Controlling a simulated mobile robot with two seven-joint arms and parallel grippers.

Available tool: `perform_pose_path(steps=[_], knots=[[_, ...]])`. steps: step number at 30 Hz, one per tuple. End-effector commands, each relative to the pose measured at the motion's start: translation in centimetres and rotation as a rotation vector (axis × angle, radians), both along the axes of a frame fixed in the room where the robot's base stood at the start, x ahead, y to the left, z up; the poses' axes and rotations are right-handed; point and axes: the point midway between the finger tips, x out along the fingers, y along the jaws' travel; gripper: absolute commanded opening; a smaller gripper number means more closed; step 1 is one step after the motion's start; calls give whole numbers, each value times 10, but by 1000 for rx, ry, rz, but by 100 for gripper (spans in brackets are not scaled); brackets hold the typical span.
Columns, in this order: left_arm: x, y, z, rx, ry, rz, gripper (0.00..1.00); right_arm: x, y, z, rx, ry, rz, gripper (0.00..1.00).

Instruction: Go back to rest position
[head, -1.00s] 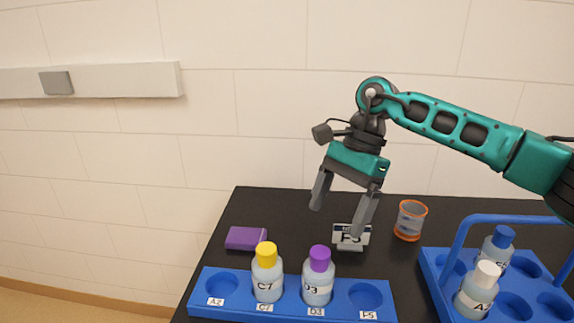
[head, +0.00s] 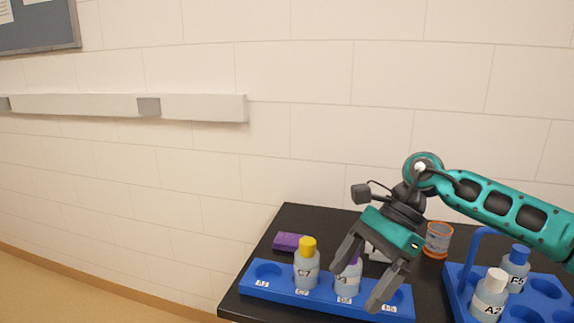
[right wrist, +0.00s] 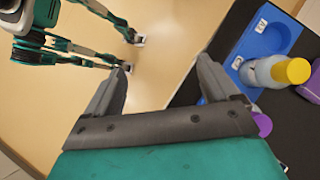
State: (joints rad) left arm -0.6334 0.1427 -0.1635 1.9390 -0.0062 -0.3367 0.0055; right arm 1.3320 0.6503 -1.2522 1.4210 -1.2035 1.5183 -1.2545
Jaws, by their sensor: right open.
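My right gripper (head: 355,290) is open and empty, its fingers pointing down in front of the blue rack in the head view. In the right wrist view its jaws (right wrist: 165,66) have bare floor between them, beside the table edge. The blue rack (head: 257,288) holds a yellow-capped bottle C7 (head: 306,270) and a purple-capped bottle (head: 349,281), which the right gripper partly hides. The rack's left slot is empty. In the wrist view, the yellow-capped bottle (right wrist: 268,72) is right of the jaws. My left gripper is not seen in the head view.
On the black table (head: 300,222) are a purple block (head: 287,242), a half-hidden white card (head: 377,254) and an orange-rimmed cup (head: 438,240). A blue carrier (head: 459,285) at right holds white-capped (head: 489,297) and blue-capped (head: 515,268) bottles. Floor left of the table is clear.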

Motion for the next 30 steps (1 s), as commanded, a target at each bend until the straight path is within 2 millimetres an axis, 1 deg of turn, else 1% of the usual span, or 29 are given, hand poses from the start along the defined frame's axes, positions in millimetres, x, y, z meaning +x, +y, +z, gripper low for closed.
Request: perform_pose_path(steps=[1,4,6,8,9,11,12,14,15,17,19,20,23,24,26,27,29,30], knots=[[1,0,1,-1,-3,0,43,-8,18,-8,64,45,-21,88],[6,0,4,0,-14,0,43,-22,55,-16,207,146,-91,88],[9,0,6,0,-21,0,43,-33,80,-18,319,240,-156,88],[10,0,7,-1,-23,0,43,-42,101,-17,421,340,-221,88],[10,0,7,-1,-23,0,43,-47,114,-15,490,414,-272,88],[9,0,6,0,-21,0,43,-53,130,-11,593,535,-353,88],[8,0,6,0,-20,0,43,-55,138,-8,659,621,-412,88],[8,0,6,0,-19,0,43,-56,147,-4,751,755,-502,88],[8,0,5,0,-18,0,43,-56,151,-1,810,849,-564,88],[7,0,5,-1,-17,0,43,-53,152,1,894,995,-663,88],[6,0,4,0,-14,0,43,-47,149,0,985,1171,-782,88],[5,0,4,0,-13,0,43,-44,146,-2,1021,1250,-833,88],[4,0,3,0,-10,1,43,-33,130,-15,1133,1516,-1013,88],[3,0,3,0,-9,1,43,-29,122,-24,1172,1625,-1087,88],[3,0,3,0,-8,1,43,-25,107,-41,1231,1789,-1200,88],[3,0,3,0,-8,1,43,-23,96,-54,1267,1901,-1276,88],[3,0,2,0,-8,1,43,-23,78,-77,1316,2067,-1390,88],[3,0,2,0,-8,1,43,-25,65,-94,1348,2179,-1468,88]])
